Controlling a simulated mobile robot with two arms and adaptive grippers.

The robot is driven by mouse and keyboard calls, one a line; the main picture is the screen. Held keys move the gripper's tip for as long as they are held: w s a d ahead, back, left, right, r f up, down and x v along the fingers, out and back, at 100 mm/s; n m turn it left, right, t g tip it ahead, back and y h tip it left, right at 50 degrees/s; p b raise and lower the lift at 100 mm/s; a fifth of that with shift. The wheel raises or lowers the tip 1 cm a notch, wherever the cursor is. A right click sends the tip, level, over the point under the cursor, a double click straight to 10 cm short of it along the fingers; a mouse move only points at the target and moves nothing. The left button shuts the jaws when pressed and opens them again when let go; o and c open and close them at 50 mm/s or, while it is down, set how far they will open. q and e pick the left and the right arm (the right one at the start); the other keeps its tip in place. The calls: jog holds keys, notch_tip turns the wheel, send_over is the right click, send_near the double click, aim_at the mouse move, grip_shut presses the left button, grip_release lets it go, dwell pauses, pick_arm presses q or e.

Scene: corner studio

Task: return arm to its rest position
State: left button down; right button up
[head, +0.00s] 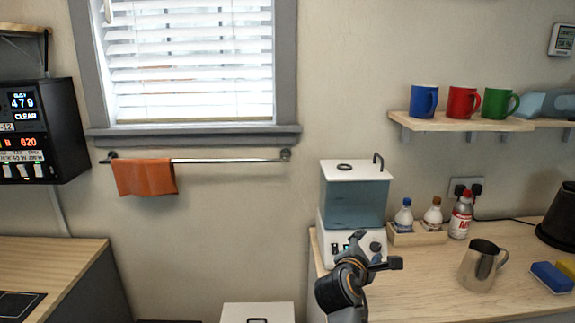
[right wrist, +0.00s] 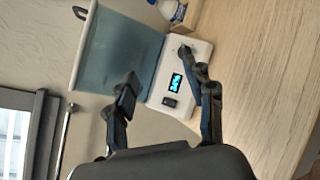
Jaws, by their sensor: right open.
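My right gripper (head: 376,250) is raised in front of the white machine with a blue-grey tank (head: 355,195), at the left end of the right counter. Its two fingers are spread and nothing is between them. In the right wrist view the open fingers of the gripper (right wrist: 158,68) point at the machine's tank (right wrist: 118,52) and its white base with a small lit display. Whether the fingertips touch the machine cannot be told. My left gripper is not in view.
A shelf (head: 460,124) above holds blue, red and green mugs. An orange towel (head: 145,177) hangs on a rail.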

jog(key=s+f+m, duration=0.1)
jog(key=s+f, duration=0.1)
jog(key=f, duration=0.1)
jog(key=s+d+f+m+g, duration=0.1)
jog(key=s+f, duration=0.1)
jog(key=f, duration=0.1)
jog(key=s+d+f+m+y, duration=0.1)
jog(key=s+f, duration=0.1)
jog(key=shift+f+m+g, duration=0.4)
jog(key=s+d+f+m+g+y, duration=0.1)
jog(key=s+f+m+g+y, duration=0.15)
jog(key=s+f+m, duration=0.65)
jog(key=s+a+f+m+g+y, duration=0.1)
jog(key=s+f+m+g+y, duration=0.15)
jog(key=s, duration=1.15)
jog(key=s+a+f+m+g+y, duration=0.1)
jog(key=s+f+m+g+y, duration=0.2)
jog(key=s, duration=1.2)
notch_tip(320, 180, down, 28)
jog(key=s+g+h, duration=0.1)
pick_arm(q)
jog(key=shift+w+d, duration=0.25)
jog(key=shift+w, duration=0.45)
pick_arm(e)
jog(key=s+d+f+g, duration=0.1)
jog(key=s+d+f, duration=0.2)
jog(key=s+f, duration=1.2)
jog(key=shift+s+f+h, duration=0.15)
jog(key=shift+s+h, duration=0.15)
jog(key=shift+s, duration=0.45)
